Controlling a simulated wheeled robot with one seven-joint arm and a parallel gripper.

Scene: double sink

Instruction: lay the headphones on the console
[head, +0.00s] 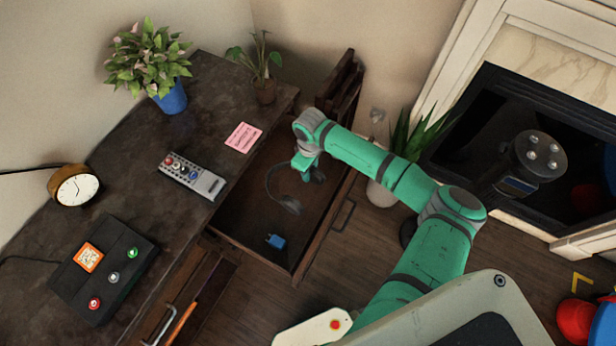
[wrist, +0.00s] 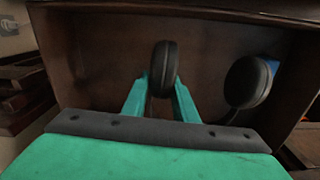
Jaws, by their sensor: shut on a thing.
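The dark headphones (head: 289,204) are in the open drawer (head: 241,221), with their thin band curving to the left in the head view. My gripper (head: 303,172) reaches down into the drawer at the headphones' far end. In the wrist view my gripper (wrist: 160,92) is shut on one ear cup of the headphones (wrist: 163,62), which stands edge-on between the fingers. The other ear cup is to the right, apart from the fingers. The console (head: 204,88) has a dark top to the left of the drawer.
A small blue object (head: 276,241) lies in the drawer near its front. On the console top are a remote (head: 191,176), a pink note (head: 243,137), a clock (head: 75,187), a black button box (head: 104,270) and two potted plants. Bare top lies between them.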

